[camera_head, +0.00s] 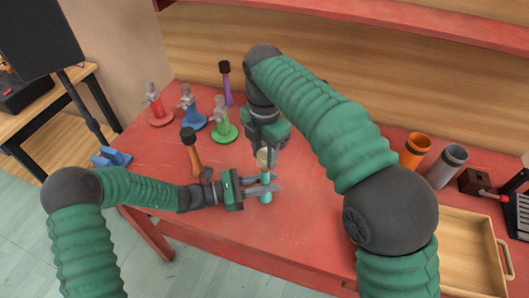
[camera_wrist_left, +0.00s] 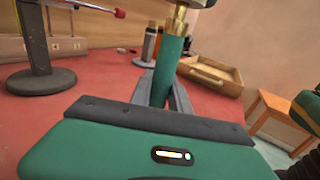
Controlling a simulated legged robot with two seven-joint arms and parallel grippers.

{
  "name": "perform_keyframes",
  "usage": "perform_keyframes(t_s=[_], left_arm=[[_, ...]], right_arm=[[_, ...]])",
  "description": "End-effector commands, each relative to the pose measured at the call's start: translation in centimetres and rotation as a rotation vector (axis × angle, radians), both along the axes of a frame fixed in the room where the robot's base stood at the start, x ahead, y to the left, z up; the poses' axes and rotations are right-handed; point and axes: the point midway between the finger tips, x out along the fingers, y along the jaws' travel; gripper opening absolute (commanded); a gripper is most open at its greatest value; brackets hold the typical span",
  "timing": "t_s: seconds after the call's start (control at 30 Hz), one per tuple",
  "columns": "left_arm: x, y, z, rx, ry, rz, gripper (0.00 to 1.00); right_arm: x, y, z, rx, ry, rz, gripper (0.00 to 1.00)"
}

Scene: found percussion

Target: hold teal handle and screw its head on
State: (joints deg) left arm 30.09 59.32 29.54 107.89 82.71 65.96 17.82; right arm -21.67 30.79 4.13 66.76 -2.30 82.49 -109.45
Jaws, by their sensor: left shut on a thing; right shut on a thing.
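The teal handle (camera_head: 266,195) stands upright over the red table. It also shows in the left wrist view (camera_wrist_left: 168,65), between the fingers. My left gripper (camera_head: 264,188) comes in from the left and is shut on the handle. A brass-coloured head (camera_head: 263,157) is directly above the handle's top. In the left wrist view the brass piece (camera_wrist_left: 178,18) meets the top of the handle; whether it is threaded on I cannot tell. My right gripper (camera_head: 265,150) points down from above and is shut on the head, whose upper part its fingers partly hide.
Red, blue and green stands (camera_head: 222,128) are at the back left. A brown-handled mallet (camera_head: 192,150) and a purple one (camera_head: 226,85) stand nearby. An orange cup (camera_head: 414,150), a grey cup (camera_head: 446,165) and a wooden tray (camera_head: 470,235) are at right. The front table area is clear.

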Motion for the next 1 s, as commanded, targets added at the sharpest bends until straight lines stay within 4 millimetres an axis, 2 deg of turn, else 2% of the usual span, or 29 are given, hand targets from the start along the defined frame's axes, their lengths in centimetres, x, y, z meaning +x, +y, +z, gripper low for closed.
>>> perform_keyframes(t_s=[0.7,0.77,0.87,1.0], left_arm=[[0.0,0.0,-0.2,0.003,0.003,0.001,0.00],[0.0,0.0,-0.2,0.003,0.003,0.001,0.00],[0.0,0.0,-0.2,0.003,0.003,0.001,0.00],[0.0,0.0,-0.2,0.003,0.003,0.001,0.00]], right_arm=[[0.0,0.0,-1.2,0.000,0.000,-0.020,0.00],[0.0,0.0,-1.2,0.000,0.000,-0.081,0.00],[0.0,0.1,-1.2,-0.001,-0.002,-0.288,0.00],[0.1,0.2,-1.2,0.000,-0.004,-0.724,0.00]])
